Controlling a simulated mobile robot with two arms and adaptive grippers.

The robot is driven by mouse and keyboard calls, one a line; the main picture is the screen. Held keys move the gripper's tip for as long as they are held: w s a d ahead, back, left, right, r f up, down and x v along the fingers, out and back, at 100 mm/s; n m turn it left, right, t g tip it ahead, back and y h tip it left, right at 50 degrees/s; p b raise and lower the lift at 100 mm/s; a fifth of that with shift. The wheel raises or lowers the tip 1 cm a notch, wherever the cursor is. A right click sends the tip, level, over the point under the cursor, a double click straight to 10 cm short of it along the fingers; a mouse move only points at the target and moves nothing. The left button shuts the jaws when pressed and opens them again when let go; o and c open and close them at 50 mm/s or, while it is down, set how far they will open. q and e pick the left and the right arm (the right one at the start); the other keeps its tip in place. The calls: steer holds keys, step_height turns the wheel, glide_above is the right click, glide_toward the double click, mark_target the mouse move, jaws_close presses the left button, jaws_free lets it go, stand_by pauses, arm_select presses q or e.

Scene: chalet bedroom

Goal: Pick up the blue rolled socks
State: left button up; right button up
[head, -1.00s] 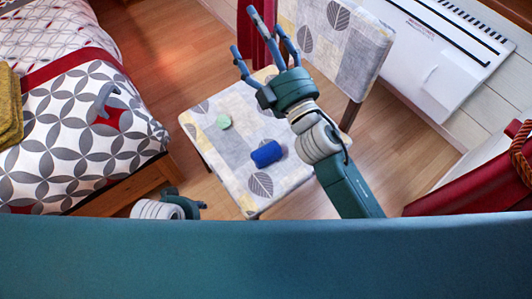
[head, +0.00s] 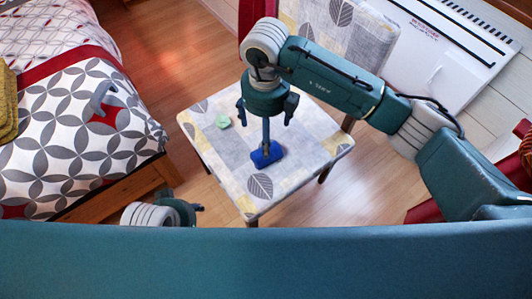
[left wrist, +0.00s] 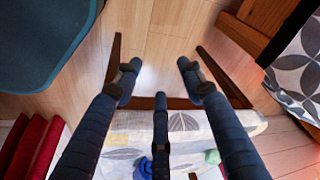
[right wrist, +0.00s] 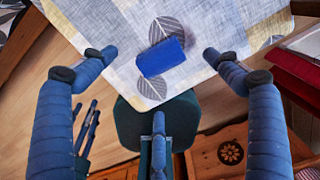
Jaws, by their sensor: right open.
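The blue rolled socks (head: 272,152) lie on the patterned chair seat (head: 300,180). My right gripper (head: 265,120) reaches in from the right and points down over the seat. One finger overlaps the socks in the head view. In the right wrist view the socks (right wrist: 162,57) lie beyond the wide-spread fingers (right wrist: 160,75), with nothing between them. My left gripper (head: 190,210) is low at the left, mostly cut off in the head view. In the left wrist view its fingers (left wrist: 158,75) stand apart and empty over the floor before the chair.
A small pale green item (head: 222,121) lies on the seat left of the socks. A bed (head: 75,130) stands at the left, a white heater (head: 440,50) behind on the right. Bare wooden floor (head: 190,75) shows between bed and chair.

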mark_target(276, 152)
step_height(276, 152, down, 6)
steer(key=shift+s+r+b, duration=0.1)
steer(key=shift+s+b, duration=0.05)
steer(key=shift+b, duration=0.3)
steer(key=f, duration=0.3)
steer(key=f+b, duration=0.1)
steer(key=shift+s+d+f, duration=0.15)
steer(key=shift+s+f, duration=0.15)
steer(key=shift+f, duration=0.05)
arm_select(q)
steer(key=v, duration=0.3)
steer(key=shift+s+r, duration=0.1)
steer(key=shift+r, duration=0.15)
arm_select(e)
steer(key=c, duration=1.2)
